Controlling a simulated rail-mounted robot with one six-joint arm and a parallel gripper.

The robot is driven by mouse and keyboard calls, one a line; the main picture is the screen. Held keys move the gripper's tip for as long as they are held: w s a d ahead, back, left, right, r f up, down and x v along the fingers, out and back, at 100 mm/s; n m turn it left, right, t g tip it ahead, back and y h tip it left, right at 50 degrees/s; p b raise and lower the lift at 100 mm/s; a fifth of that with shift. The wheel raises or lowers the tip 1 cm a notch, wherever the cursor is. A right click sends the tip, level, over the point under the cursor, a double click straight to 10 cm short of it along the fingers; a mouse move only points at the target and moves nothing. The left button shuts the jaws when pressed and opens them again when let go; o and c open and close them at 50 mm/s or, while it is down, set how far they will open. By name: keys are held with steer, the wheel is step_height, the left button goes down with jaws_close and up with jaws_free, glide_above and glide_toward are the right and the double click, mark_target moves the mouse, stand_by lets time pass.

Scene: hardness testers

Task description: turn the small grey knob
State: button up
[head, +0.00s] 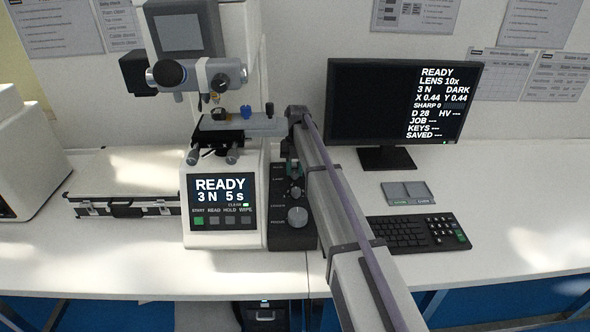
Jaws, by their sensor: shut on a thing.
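The dark control panel (279,236) on the right side of the white hardness tester carries the knobs. A small grey knob (296,192) sits in its middle, above a larger pale knob (297,216). My arm comes in from the lower right, and its wrist is at the stage's right end. My gripper (293,174) hangs below the wrist at the upper part of the panel. It is shut on what looks like the small grey knob; the contact is tiny and partly hidden by my arm.
The tester's screen (221,190) reads READY, 3 N, 5 s. Its stage (240,127) is close to my wrist. A monitor (370,105), keyboard (410,233) and small grey pad (408,193) stand right of my arm. A silver case (120,180) lies left.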

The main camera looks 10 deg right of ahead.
steer(key=o, duration=0.9)
steer(key=shift+o, duration=0.2)
steer(key=p+v, duration=1)
steer(key=shift+r, duration=0.4)
steer(key=shift+w, duration=0.15)
